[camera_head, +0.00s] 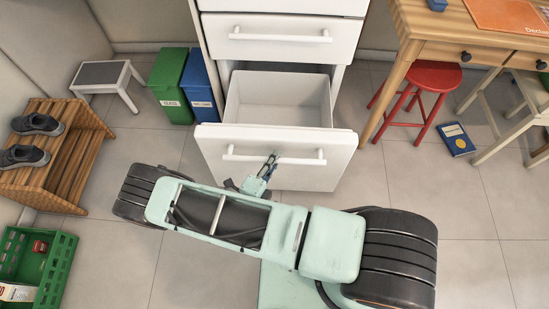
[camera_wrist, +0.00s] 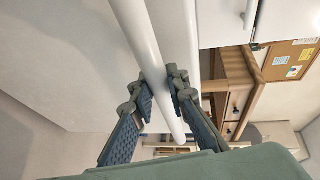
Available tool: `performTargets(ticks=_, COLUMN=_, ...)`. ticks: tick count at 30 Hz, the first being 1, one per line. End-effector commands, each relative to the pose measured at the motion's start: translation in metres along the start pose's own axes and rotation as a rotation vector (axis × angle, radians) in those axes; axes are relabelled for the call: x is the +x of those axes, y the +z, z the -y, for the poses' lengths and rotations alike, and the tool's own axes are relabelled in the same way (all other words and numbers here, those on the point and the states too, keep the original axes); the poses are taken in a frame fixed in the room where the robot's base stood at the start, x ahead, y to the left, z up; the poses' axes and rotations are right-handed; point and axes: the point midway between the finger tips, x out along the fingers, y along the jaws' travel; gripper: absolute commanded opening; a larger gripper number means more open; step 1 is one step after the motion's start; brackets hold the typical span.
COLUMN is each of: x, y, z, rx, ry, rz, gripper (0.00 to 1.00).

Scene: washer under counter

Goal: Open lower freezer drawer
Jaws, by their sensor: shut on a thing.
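The lower freezer drawer (camera_head: 213,153) is pulled well out of the white freezer body, and its empty-looking inside (camera_head: 275,100) shows from above. Its white bar handle (camera_head: 300,160) runs across the drawer front. My gripper (camera_head: 268,170) is at the middle of this handle. In the wrist view my gripper (camera_wrist: 158,95) has its two fingers on either side of the white handle bar (camera_wrist: 143,45), shut on it. The upper drawer (camera_head: 282,38) with its own bar handle is closed.
Green and blue bins (camera_head: 170,85) stand left of the freezer, beside a grey-topped step stool (camera_head: 105,75). A wooden shoe rack (camera_head: 70,150) and green crate (camera_head: 35,265) are at left. A red stool (camera_head: 432,75), wooden desk (camera_head: 440,35) and blue book (camera_head: 455,138) are at right.

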Motion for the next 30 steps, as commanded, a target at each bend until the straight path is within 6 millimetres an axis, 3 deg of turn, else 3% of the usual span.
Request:
performTargets(ticks=6, x=0.0, y=0.001, z=0.0, rx=0.001, ry=0.0, rz=0.001, gripper=0.33)
performTargets(ticks=16, x=0.0, y=0.0, z=0.004, rx=0.0, ry=0.0, rz=0.001, gripper=0.33)
performTargets(ticks=20, x=-0.003, y=0.0, z=0.016, rx=0.001, ry=0.0, rz=0.001, gripper=0.33)
performTargets(ticks=25, x=-0.008, y=-0.002, z=0.046, rx=0.003, ry=-0.006, rz=0.002, gripper=0.35)
performTargets(ticks=30, x=-0.012, y=-0.004, z=0.077, rx=0.006, ry=-0.012, rz=0.0, gripper=0.68)
